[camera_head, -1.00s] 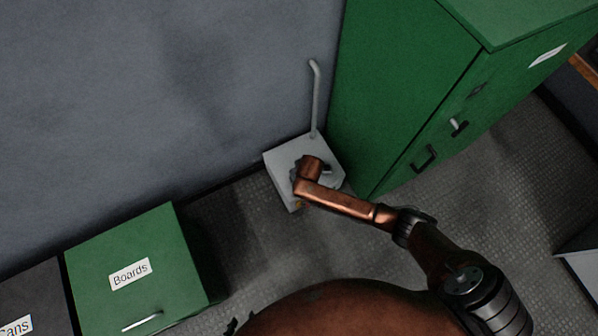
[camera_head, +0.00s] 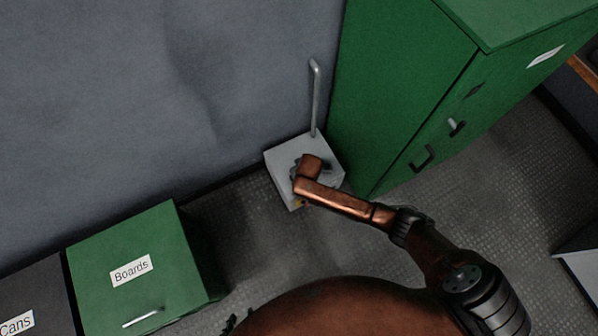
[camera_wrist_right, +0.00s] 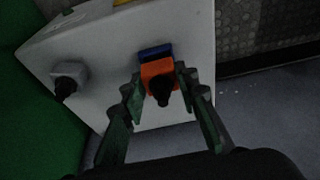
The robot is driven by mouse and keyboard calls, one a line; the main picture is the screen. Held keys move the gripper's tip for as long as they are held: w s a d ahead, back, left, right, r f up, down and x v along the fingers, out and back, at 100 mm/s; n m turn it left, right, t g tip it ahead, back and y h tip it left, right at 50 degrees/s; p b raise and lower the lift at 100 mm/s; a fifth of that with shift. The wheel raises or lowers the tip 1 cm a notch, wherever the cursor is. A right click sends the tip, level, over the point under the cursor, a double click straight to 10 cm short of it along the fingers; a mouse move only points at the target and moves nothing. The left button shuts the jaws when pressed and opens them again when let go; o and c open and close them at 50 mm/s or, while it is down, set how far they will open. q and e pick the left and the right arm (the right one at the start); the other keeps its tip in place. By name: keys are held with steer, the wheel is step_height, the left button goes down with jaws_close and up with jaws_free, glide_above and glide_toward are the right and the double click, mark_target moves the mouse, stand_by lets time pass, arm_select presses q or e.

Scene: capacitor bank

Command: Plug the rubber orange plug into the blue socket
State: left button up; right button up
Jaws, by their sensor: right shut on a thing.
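In the right wrist view, the orange plug (camera_wrist_right: 159,79) with a black back end sits between the fingers of my right gripper (camera_wrist_right: 161,84), which is shut on it. The blue socket (camera_wrist_right: 155,51) is on the white box (camera_wrist_right: 190,30), directly beyond the plug and partly hidden by it. The plug looks lined up with the socket and at or very near it; I cannot tell how deep it sits. In the head view my right wrist covers the plug and socket. My left gripper (camera_head: 238,320) shows only as small dark tips at the bottom edge.
The white box (camera_head: 287,160) stands on the floor against the grey wall, with a grey pipe (camera_head: 315,98) rising from it. A tall green cabinet (camera_head: 400,90) is close on its right. A green "Boards" box (camera_head: 165,260) stands at lower left. Another grey socket with a black plug (camera_wrist_right: 68,82) is left of the plug.

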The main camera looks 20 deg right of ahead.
steer(key=shift+r+p, duration=0.1)
steer(key=shift+p, duration=0.25)
steer(key=shift+f, duration=0.65)
stand_by(0.4)
steer(key=o, duration=1.2)
steer(key=shift+c, duration=0.2)
steer(key=v, duration=1.2)
steer(key=shift+f, duration=0.1)
